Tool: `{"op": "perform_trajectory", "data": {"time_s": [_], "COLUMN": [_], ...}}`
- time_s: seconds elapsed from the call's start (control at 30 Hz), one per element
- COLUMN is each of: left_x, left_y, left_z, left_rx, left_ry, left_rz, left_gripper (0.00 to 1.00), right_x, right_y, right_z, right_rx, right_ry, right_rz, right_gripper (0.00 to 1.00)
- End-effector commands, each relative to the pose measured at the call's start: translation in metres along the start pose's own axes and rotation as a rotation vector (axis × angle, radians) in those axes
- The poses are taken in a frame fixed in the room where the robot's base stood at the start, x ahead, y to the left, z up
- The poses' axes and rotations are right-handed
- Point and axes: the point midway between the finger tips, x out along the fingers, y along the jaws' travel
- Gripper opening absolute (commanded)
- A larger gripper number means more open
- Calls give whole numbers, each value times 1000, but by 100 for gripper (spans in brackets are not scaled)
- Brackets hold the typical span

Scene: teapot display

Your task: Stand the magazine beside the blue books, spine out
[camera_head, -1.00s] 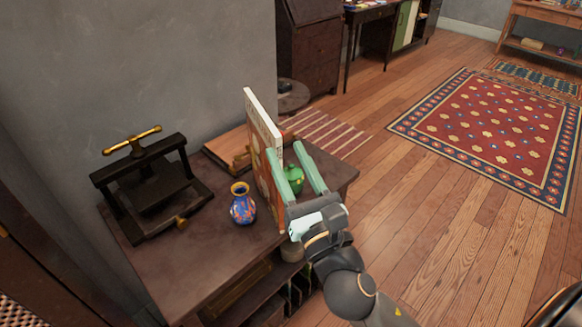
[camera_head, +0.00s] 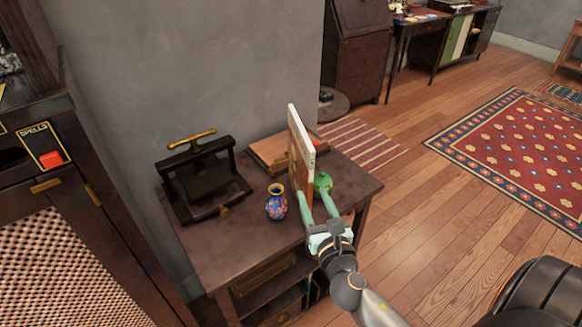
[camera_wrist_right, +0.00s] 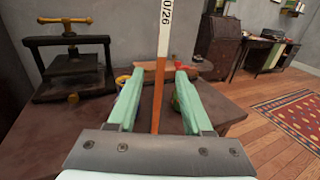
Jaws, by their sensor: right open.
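The magazine (camera_head: 300,150) is a thin, tall item standing upright on a dark side table (camera_head: 225,242), with a white top edge and an orange-brown cover. In the right wrist view its narrow white and brown spine (camera_wrist_right: 160,65) faces me, with "0/26" near the top. My right gripper (camera_head: 318,206) is open at the magazine's near lower end. In the wrist view its pale green fingers (camera_wrist_right: 155,88) stand on either side of the spine with gaps. The magazine's foot is partly hidden. I see no blue books. My left gripper is not in view.
A blue patterned vase (camera_head: 276,204) stands close left of the magazine, and a green pot (camera_head: 323,182) close right. A black press (camera_head: 203,180) and a brown book-like item (camera_head: 270,154) are at the back. A dark cabinet (camera_head: 55,215) stands left. Open floor lies right.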

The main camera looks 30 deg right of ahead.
Motion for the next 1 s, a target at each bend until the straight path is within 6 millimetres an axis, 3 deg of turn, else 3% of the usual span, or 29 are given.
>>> {"op": "perform_trajectory", "data": {"time_s": [0.23, 0.53, 0.8, 1.0], "left_x": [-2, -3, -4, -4], "left_y": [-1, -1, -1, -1], "left_z": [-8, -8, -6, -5], "left_rx": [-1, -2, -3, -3], "left_ry": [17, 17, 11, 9], "left_rz": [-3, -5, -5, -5], "left_gripper": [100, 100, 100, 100], "right_x": [43, 65, 102, 110], "right_y": [0, 0, 0, 0], "right_z": [2, 1, 0, 0], "right_rx": [1, 0, -1, -1], "right_ry": [-3, -2, -3, -1], "right_rz": [-1, 0, -1, 0], "right_gripper": [50, 50, 50, 50]}}
